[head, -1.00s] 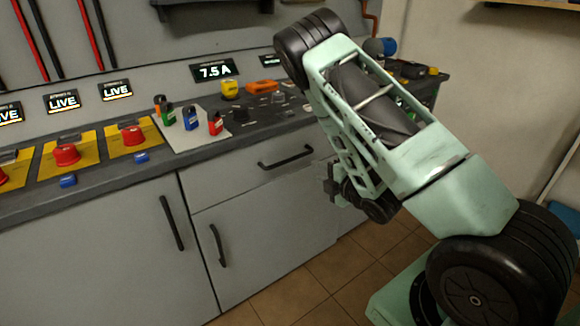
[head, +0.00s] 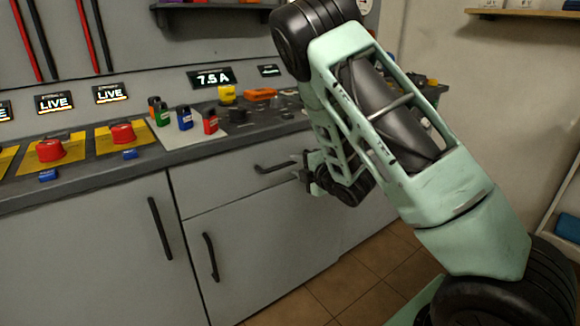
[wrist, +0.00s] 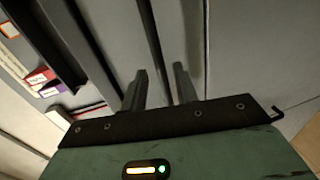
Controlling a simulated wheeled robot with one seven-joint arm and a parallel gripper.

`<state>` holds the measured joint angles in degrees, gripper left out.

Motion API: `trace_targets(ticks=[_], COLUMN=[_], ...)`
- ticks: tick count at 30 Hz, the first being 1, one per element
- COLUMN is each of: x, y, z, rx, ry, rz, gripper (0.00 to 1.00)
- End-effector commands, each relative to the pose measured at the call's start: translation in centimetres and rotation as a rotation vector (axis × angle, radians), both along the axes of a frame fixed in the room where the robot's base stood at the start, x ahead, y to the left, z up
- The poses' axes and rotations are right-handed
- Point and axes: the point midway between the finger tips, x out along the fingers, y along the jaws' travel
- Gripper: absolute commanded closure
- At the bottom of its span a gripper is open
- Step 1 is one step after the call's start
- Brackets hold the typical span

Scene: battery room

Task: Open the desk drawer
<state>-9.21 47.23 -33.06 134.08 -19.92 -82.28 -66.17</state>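The desk drawer (head: 225,193) is a grey front below the dark worktop, and it looks flush with the cabinet. Its black bar handle (head: 275,167) is horizontal, and its right end is close to or behind my gripper (head: 304,172) in the head view. In the wrist view my gripper (wrist: 160,78) has its two fingers apart. The dark handle (wrist: 149,30) shows ahead, lined up with the gap between them. I cannot tell whether the fingers touch it. Nothing is held.
Cabinet doors with vertical handles (head: 210,257) are below and left. The tiled floor (head: 345,280) in front is clear.

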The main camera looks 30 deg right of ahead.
Motion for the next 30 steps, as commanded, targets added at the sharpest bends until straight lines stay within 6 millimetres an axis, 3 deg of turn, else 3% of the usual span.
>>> trace_targets(ticks=[3,9,19,20,23,30], x=[2.0,3.7,4.1,4.1,4.1,4.1], y=[0.1,0.1,0.2,0.2,0.2,0.1], z=[-0.4,-0.8,-0.9,-0.9,-0.9,-0.9], rx=[-0.001,0.000,0.000,0.000,0.000,0.000], ry=[-0.001,-0.001,0.000,0.000,0.000,0.000], rz=[0.001,0.000,-0.001,-0.001,-0.001,-0.001], gripper=[0.71,0.71,0.71,0.73,1.00,1.00])
